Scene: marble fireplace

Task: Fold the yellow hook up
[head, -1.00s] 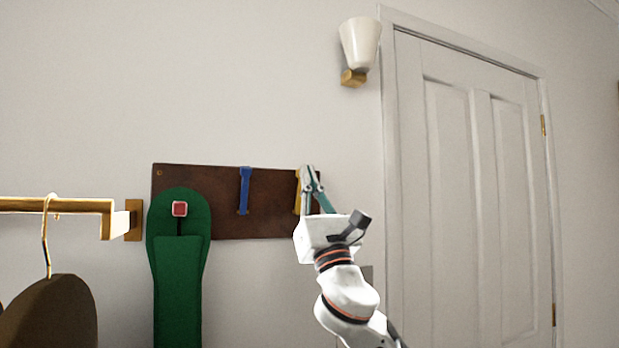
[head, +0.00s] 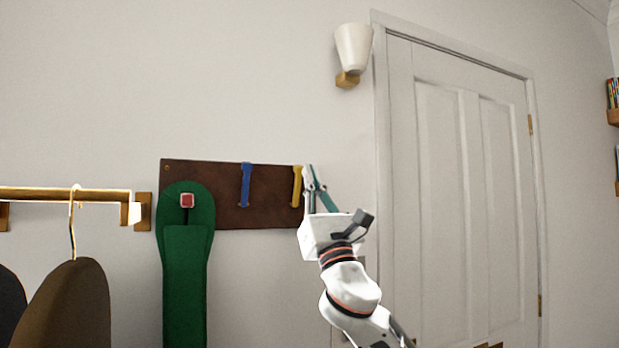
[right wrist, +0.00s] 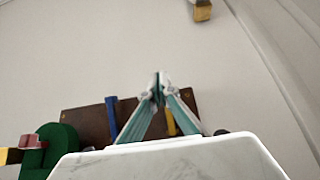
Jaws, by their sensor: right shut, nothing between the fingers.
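The yellow hook (head: 297,186) hangs down flat at the right end of a dark brown wall board (head: 270,215). My right gripper (head: 308,168) is shut and empty, just to the right of the yellow hook in the head view. Whether it touches the hook I cannot tell. In the right wrist view the gripper's fingertips (right wrist: 157,76) meet above the board, and the yellow hook (right wrist: 170,122) shows partly behind the right finger. My left gripper is not in view.
A blue hook (head: 245,186) hangs down mid-board. A red-tipped hook (head: 187,201) sticks out and holds a green item (head: 185,280). A brass rail (head: 60,194) with hangers stands left. A wall lamp (head: 353,45) and white door (head: 465,190) are right.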

